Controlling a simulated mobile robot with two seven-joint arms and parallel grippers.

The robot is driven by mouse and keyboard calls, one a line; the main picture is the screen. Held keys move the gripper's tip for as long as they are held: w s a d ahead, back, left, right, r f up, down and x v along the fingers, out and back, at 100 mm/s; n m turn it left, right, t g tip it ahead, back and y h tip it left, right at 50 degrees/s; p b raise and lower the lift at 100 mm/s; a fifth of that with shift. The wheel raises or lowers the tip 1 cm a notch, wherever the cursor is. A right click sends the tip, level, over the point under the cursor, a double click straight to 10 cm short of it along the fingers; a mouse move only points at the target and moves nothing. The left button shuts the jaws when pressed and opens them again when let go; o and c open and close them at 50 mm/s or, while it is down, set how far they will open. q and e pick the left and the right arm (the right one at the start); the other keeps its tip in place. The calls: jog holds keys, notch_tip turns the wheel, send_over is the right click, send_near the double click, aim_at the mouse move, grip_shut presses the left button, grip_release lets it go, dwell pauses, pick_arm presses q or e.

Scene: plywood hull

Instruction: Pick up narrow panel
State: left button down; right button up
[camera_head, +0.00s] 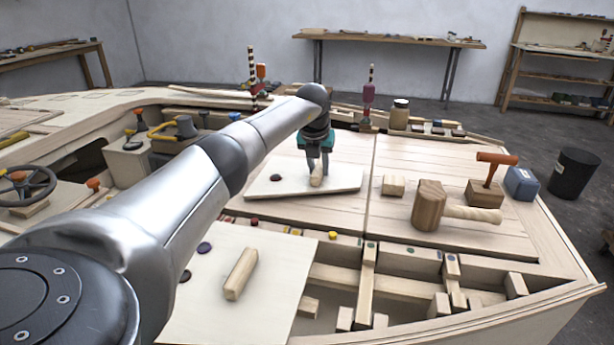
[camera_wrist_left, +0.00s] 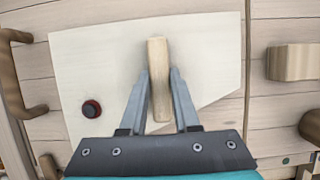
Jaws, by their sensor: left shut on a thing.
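The narrow panel (camera_head: 345,180) is a pale flat board on the middle of the plywood deck, with a light wooden grip bar and a dark red knob (camera_head: 253,192). In the left wrist view the panel (camera_wrist_left: 95,60) fills much of the picture, with one slanted edge. My left gripper (camera_head: 318,170) points down over it. Its two fingers (camera_wrist_left: 160,95) are on either side of the grip bar (camera_wrist_left: 157,60), shut on it. I cannot tell whether the panel touches the deck. My right gripper is not in view.
A second panel (camera_head: 215,300) with a grip bar (camera_head: 240,273) lies at the front, beside open framed compartments. A wooden mallet (camera_head: 430,205), a small block (camera_head: 393,185), an orange-handled tool (camera_head: 495,165) and a blue box (camera_head: 521,183) are on the right. A striped post (camera_head: 368,95) stands behind.

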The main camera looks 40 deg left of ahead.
pick_arm(q)
jog(key=shift+r, duration=0.2)
dwell(0.4)
jog(key=shift+r, duration=0.2)
notch_tip(320, 180, up, 8)
jog(key=p, duration=0.3)
notch_tip(320, 180, up, 7)
jog(key=p, duration=0.3)
send_over(319, 168)
notch_tip(319, 168, up, 4)
jog(key=shift+w+a+r+p, duration=0.1)
jog(key=shift+a+r+p, duration=0.05)
jog(key=shift+p, duration=0.3)
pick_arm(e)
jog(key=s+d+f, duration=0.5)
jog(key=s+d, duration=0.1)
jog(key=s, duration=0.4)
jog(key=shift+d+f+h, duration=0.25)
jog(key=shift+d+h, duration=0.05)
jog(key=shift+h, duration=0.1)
